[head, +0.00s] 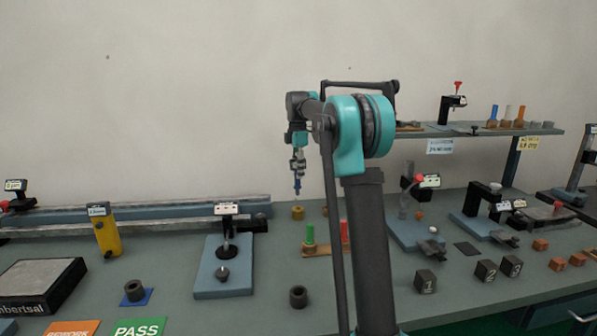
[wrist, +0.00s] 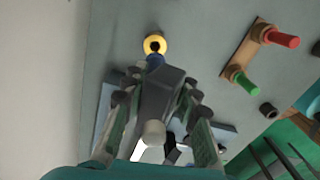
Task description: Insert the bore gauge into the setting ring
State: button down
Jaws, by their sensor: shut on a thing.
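My gripper (head: 298,158) is shut on the bore gauge, which hangs tip down with its blue lower end (head: 297,186) showing. A small brass-yellow ring, which looks like the setting ring (head: 297,213), stands on the bench below the tip. A small gap shows between tip and ring in the head view. In the wrist view the gauge's dark body (wrist: 160,96) lies between the fingers, and its blue end (wrist: 155,61) appears at the near edge of the yellow ring (wrist: 154,37). The ring's dark hole shows and looks empty. The fingers hide part of the gauge.
A wooden rack with green and red handled plugs (head: 310,236) stands right of the ring. A blue plate with a dial stand (head: 223,272) is in front left. A dark ring (head: 298,297) stands nearer. A long rail (head: 150,213) lies at left behind.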

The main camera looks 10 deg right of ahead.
aim_at(298, 186)
jog(key=shift+f, duration=2.3)
jog(key=shift+f, duration=2.05)
dwell(1.9)
dwell(0.8)
jog(key=c, duration=1.1)
grip_release()
jog(key=shift+o, duration=0.2)
